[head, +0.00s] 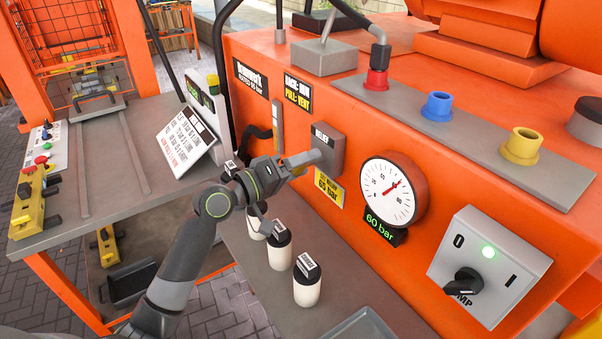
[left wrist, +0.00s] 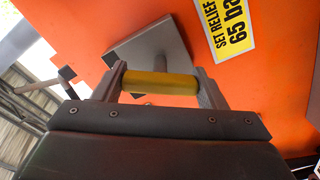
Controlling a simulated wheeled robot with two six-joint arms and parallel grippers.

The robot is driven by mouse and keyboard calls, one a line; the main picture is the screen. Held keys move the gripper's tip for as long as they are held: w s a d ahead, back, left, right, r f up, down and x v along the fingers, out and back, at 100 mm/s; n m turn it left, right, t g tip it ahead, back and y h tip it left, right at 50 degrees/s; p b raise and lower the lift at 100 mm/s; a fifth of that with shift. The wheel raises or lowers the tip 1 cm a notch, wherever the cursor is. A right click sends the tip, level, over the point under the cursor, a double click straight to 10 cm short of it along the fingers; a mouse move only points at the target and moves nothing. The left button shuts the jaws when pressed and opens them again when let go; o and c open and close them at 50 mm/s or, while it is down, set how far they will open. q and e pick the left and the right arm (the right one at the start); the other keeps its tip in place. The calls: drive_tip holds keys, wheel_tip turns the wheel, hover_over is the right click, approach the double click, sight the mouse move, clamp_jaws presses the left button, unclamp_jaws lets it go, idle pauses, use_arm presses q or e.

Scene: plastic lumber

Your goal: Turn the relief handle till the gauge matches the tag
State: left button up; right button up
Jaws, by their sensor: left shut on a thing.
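The grey relief block (head: 328,143) is on the orange machine front, labelled RELIEF; its grey plate also shows in the left wrist view (left wrist: 150,47). My left gripper (head: 301,164) is at the block, shut on the yellow relief handle (left wrist: 160,83), which lies crosswise between the fingers. In the head view the gripper mostly hides the handle. The yellow tag (head: 329,187) below the block reads 65 bar; in the left wrist view the tag (left wrist: 231,34) reads SET RELIEF 65 bar. The round gauge (head: 388,199) has a red needle pointing up-right, and its green display (head: 384,231) reads 60 bar. My right gripper is out of view.
Several white bottles with black caps (head: 307,282) stand on the grey shelf below my left forearm. A pump switch box (head: 489,266) with a lit green lamp is at right. Red, blue (head: 437,106) and yellow fittings line the ledge above. A side table (head: 110,165) holds a sign.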

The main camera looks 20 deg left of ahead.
use_arm(q)
drive_tip(key=shift+f+m+b, duration=0.15)
drive_tip(key=shift+m+b, duration=0.25)
drive_tip(key=shift+m, duration=0.2)
drive_tip(key=o, duration=1)
drive_tip(key=shift+s+a, duration=0.1)
drive_tip(key=shift+b+v, duration=1.25)
drive_tip(key=shift+v, duration=7.35)
